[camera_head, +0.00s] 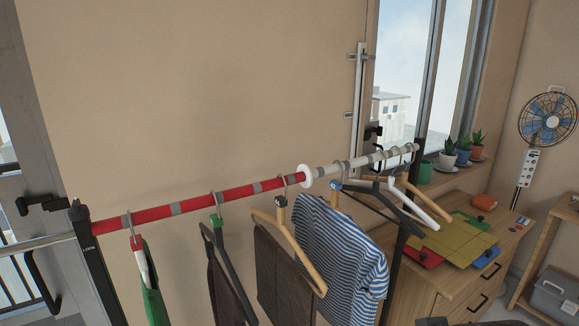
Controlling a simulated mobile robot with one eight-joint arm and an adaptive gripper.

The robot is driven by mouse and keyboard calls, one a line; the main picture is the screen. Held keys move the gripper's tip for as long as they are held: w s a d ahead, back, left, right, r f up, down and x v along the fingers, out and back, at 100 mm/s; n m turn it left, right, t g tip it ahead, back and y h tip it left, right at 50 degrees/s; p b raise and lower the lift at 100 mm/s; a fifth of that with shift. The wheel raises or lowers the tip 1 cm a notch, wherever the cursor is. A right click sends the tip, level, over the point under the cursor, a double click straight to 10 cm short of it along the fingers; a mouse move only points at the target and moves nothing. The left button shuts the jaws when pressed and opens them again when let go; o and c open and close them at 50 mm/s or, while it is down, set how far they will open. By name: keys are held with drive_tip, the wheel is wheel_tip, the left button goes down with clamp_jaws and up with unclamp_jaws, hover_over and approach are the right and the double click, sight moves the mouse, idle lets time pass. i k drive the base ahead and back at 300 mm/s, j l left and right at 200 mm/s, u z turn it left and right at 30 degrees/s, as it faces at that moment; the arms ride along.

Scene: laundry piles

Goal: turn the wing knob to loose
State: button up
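A clothes rail runs across the view, with a red section (190,205) on the left and a white section (372,158) on the right. A round white collar (304,176) sits where the two sections meet. Black uprights hold the rail, the left one (97,260) near the door and the right one (400,262) beside the dresser. I cannot make out a wing knob clearly in this view, so its setting cannot be told. My gripper is not recognisable in the picture.
Hangers carry a green garment (152,300), dark trousers (284,275) and a striped shirt (340,250); emptier hangers (425,205) crowd the right. Potted plants (463,150) line the windowsill.

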sight(78, 212)
drive_tip(key=u, duration=1.7)
